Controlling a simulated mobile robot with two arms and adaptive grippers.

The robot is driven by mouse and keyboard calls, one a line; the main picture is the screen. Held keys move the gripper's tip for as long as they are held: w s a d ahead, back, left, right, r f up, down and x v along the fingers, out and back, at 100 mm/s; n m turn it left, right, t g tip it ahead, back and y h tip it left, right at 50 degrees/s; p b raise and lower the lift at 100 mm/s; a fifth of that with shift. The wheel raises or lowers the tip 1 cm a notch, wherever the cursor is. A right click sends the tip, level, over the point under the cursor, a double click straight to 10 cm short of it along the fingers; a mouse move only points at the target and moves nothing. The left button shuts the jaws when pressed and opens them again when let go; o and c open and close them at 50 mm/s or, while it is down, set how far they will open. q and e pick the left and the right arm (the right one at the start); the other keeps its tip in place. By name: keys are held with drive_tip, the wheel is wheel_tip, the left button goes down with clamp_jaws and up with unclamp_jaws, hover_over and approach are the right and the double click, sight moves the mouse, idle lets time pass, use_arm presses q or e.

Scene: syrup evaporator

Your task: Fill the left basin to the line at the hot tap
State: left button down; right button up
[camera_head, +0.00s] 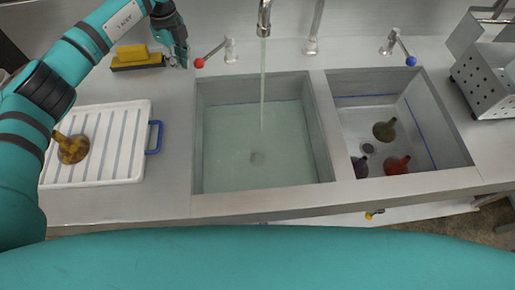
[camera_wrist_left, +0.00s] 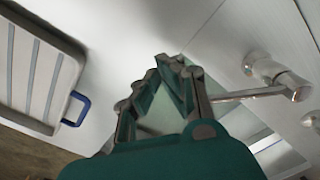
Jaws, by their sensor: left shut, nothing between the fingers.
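Water (camera_head: 264,90) runs from the spout (camera_head: 265,18) into the left basin (camera_head: 319,130). The pool in it (camera_head: 225,150) covers the floor and drain, and its surface lies close to the blue line (camera_head: 235,103) on the back wall; I cannot tell whether it meets it exactly. The hot tap (camera_head: 230,50) has a lever ending in a red ball (camera_head: 199,62), pointing left. My left gripper (camera_head: 182,62) is shut and empty, just left of the ball. My right gripper is not in view.
The right basin (camera_head: 446,130) holds several dirty flasks, one olive (camera_head: 384,130), one red (camera_head: 396,165). The cold tap's blue ball (camera_head: 411,61) is at right. A white drainboard (camera_head: 115,150) with a brown flask (camera_head: 72,148) and a yellow sponge (camera_head: 138,57) are at left.

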sight(197, 63)
use_arm(q)
drive_tip(key=d, duration=0.1)
drive_tip(key=w+d, duration=0.1)
drive_tip(key=d, duration=0.1)
drive_tip(key=shift+w+b, duration=0.1)
drive_tip(key=shift+b, duration=0.25)
drive_tip(key=shift+s+d+p, duration=0.8)
drive_tip(key=shift+s+d, duration=0.1)
drive_tip(key=shift+s, duration=0.05)
drive_tip(key=shift+d, duration=0.1)
